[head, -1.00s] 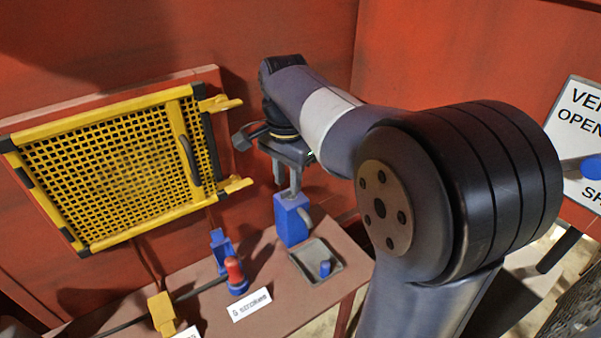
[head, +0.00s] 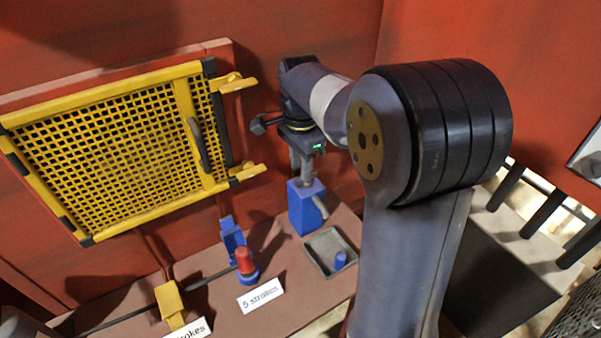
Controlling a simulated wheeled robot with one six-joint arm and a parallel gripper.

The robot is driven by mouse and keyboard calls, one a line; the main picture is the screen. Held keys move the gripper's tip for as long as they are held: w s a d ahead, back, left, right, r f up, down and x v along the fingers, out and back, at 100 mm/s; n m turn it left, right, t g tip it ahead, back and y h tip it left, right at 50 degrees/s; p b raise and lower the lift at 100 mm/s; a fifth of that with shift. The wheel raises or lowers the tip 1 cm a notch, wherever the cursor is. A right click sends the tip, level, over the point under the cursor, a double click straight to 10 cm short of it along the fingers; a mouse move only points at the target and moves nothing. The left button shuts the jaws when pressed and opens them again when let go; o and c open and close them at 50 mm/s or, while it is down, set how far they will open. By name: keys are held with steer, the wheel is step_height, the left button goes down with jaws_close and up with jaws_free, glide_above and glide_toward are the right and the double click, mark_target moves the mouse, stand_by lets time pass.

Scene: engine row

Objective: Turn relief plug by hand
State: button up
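No readable label names the relief plug. A blue block (head: 305,208) stands on the bench with a grey post at its top and a small grey lever at its right side. My gripper (head: 305,172) points down directly over this block, its fingers at the post. I cannot tell whether the fingers close on the post or stand around it. A short blue cylinder (head: 341,260) stands in a shallow grey tray (head: 312,259) to the right of the block. A red-topped plug on a blue base (head: 245,263) stands to the left.
A yellow mesh guard (head: 110,150) with a grey handle fills the left wall. A "5 strokes" card (head: 261,296) lies in front of the red plug. A yellow clamp (head: 171,303) and dark rod sit at the bench's left. Dark bars (head: 543,214) stand at the right.

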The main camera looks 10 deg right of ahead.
steer(key=shift+f, duration=1.5)
jaws_close()
